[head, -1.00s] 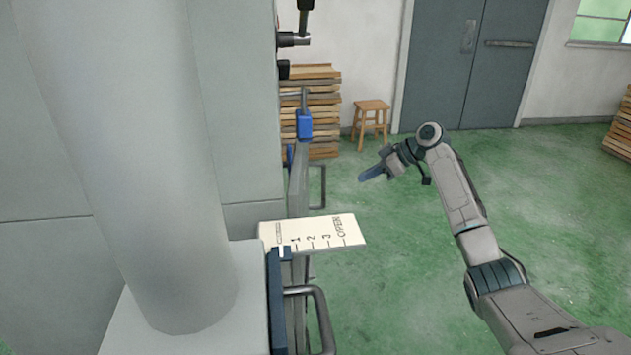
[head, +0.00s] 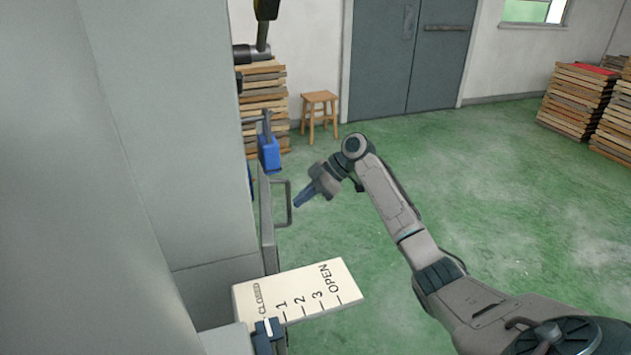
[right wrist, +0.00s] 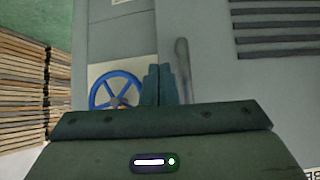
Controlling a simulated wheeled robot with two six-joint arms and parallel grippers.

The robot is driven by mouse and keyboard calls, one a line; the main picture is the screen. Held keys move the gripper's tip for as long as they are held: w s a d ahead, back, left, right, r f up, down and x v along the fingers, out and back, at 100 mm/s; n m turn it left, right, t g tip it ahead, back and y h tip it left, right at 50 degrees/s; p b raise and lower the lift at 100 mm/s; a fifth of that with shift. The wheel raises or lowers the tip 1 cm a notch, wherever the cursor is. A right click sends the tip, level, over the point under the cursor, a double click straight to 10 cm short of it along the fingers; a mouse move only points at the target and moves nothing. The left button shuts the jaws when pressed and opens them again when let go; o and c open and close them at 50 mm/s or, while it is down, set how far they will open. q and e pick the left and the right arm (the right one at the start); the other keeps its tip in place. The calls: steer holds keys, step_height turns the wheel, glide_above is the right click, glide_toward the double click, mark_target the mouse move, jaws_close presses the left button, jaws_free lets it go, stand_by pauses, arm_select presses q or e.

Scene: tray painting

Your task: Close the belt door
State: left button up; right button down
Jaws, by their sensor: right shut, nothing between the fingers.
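A grey metal panel seen nearly edge-on (head: 267,225), with a bar handle (head: 288,203), stands at the side of the large grey machine; it may be the belt door. Below it, a cream scale plate (head: 323,300) reads CLOSED, 1, 2, 3, OPEN. A dark blue piece (head: 264,338) sits at the plate's near edge, around CLOSED and 1. My right gripper (head: 298,203) is shut and empty, its tips just right of the handle in the picture; I cannot tell whether they touch. It also shows in the right wrist view (right wrist: 165,86), beside a grey bar (right wrist: 182,70).
A blue handwheel (right wrist: 103,88) shows in the right wrist view. Wooden board stacks (head: 264,110) and a stool (head: 319,103) stand at the back, with another stack (head: 575,98) at right. Green floor (head: 480,210) is open to the right.

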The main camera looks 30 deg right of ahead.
mark_target(287, 201)
steer(key=a, duration=0.1)
steer(key=w+a+p, duration=0.1)
steer(key=a, duration=0.1)
steer(key=shift+w+a+f, duration=0.25)
steer(key=shift+a, duration=0.05)
arm_select(q)
steer(key=shift+s+r+p, duration=0.15)
steer(key=shift+r+p, duration=0.15)
steer(key=shift+r, duration=0.65)
arm_select(e)
steer(key=shift+w+a+f, duration=0.15)
steer(key=shift+w+a, duration=0.1)
steer(key=shift+a, duration=0.2)
arm_select(q)
steer(key=shift+w+d+f+b, duration=0.15)
steer(key=shift+w+f+b, duration=0.3)
steer(key=shift+b, duration=0.3)
arm_select(e)
steer(key=w+a+n+g, duration=0.1)
steer(key=w+a, duration=0.2)
steer(key=a, duration=0.3)
steer(key=shift+a+y, duration=0.25)
steer(key=shift+y, duration=0.05)
arm_select(q)
steer(key=shift+s, duration=0.2)
arm_select(e)
steer(key=shift+s+a, duration=0.1)
arm_select(q)
steer(key=shift+s, duration=0.1)
